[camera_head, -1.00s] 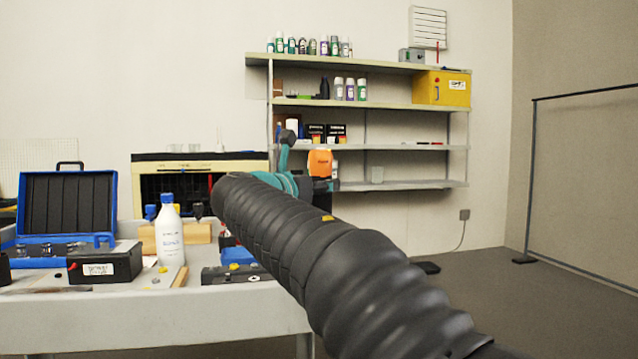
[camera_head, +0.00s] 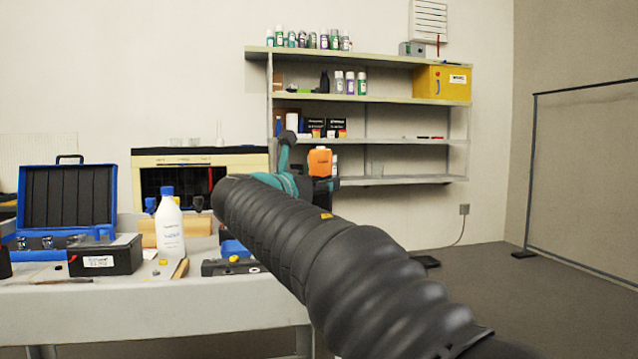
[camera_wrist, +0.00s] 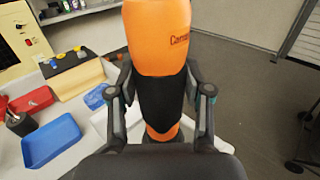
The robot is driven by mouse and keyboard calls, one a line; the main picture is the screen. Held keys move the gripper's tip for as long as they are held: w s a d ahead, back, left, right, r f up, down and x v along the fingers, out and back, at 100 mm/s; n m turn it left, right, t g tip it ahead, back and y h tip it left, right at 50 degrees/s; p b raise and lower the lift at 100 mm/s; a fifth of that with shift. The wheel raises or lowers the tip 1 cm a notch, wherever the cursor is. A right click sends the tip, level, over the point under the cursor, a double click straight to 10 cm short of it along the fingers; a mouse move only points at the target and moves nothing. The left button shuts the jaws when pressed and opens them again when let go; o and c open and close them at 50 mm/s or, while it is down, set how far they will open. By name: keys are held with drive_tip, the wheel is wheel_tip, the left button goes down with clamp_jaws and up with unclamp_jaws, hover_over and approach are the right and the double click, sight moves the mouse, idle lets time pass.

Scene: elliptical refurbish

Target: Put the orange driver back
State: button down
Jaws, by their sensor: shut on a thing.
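The orange driver (camera_wrist: 158,38) has an orange body with dark lettering and a black grip band. In the wrist view it stands upright between the two fingers of my gripper (camera_wrist: 160,112), which is shut on it around the black band. In the head view the driver's orange top (camera_head: 319,162) shows just beyond the end of my arm, in front of the shelves. My gripper is mostly hidden behind the arm there. The driver is held up in the air, right of the workbench (camera_head: 150,305).
A white bottle with a blue cap (camera_head: 169,228), an open blue case (camera_head: 66,208) and a black box (camera_head: 106,256) stand on the workbench. A blue tray (camera_wrist: 52,141) shows in the wrist view. Shelving (camera_head: 400,182) stands at the wall. Floor at right is mostly clear.

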drive_tip(key=shift+r, duration=0.1)
drive_tip(key=shift+c, duration=2)
unclamp_jaws()
drive_tip(key=v, duration=1.2)
drive_tip(key=shift+d, duration=0.1)
